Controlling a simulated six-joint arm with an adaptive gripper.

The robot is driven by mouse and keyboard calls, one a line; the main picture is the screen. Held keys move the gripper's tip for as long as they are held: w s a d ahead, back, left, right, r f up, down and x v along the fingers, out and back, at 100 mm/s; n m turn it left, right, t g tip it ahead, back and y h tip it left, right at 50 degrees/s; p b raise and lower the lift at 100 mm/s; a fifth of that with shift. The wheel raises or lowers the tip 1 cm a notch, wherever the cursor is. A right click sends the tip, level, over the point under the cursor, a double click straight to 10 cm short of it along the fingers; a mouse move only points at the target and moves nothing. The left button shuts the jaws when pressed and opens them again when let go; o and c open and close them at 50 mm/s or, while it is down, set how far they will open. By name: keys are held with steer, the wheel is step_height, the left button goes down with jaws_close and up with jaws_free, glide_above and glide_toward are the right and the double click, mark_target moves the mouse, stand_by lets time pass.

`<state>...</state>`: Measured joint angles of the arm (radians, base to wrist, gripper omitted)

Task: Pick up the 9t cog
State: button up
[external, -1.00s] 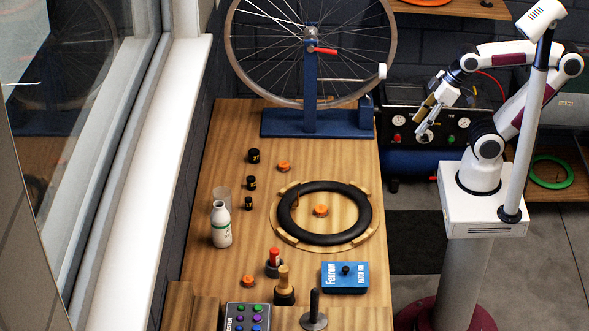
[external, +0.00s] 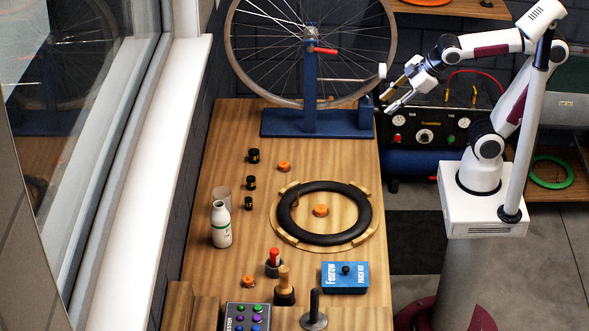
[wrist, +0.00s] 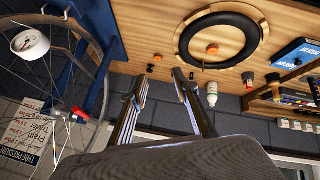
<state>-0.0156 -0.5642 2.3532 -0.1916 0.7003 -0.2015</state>
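Several small pieces lie on the wooden bench, and I cannot read a tooth count on any, so I cannot tell which is the 9t cog. Orange pieces are at the back (external: 284,166), inside the black tyre ring (external: 321,210), and at the front left (external: 248,282). Small black pieces stand in a row on the left, at the back (external: 253,156), middle (external: 250,182) and front (external: 248,203). My gripper (external: 386,104) is open and empty, raised right of the bench's back end, well away from them. In the wrist view its two fingers (wrist: 159,78) are spread apart.
A wheel on a blue stand (external: 311,122) is close to the left of my gripper. The tyre (external: 364,232) rests on a wooden ring. A white bottle (external: 221,226), blue box (external: 345,278), button box (external: 247,316) and upright tools occupy the bench's left and front.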

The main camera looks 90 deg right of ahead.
steer(key=w+a+r+n+t+y, duration=0.1)
steer(key=w+a+r+n+t, duration=0.3)
steer(key=w, duration=0.6)
steer(key=w+r+n, duration=0.3)
steer(key=w+n, duration=0.4)
steer(key=w, duration=0.4)
steer(key=w+a+r+n+t+y, duration=0.1)
steer(key=w+a+r+n+t, duration=0.3)
steer(key=w, duration=0.6)
steer(key=w+a+f+n+g+y, duration=0.1)
steer(key=w+a+f+n+y, duration=0.15)
steer(key=w+a+n, duration=0.4)
steer(key=w+a+f+n+g+y, duration=0.4)
steer(key=w+a+f+n+y, duration=0.3)
steer(key=a+f+n, duration=0.7)
steer(key=s+a+f+n+g, duration=0.2)
steer(key=f+n, duration=0.2)
steer(key=f, duration=0.1)
steer(key=s+a+f+n+g+y, duration=0.1)
steer(key=s+a+f+n+g, duration=0.1)
steer(key=f, duration=0.4)
steer(key=s+a+f+n+g+y, duration=0.1)
steer(key=s+a+f+n+g, duration=0.1)
steer(key=f+n, duration=0.3)
steer(key=shift+a+f+n+g, duration=0.15)
steer(key=shift+a+n+g, duration=0.4)
steer(key=shift+n+g, duration=0.3)
steer(key=shift+s+f, duration=0.1)
steer(key=shift+f, duration=0.05)
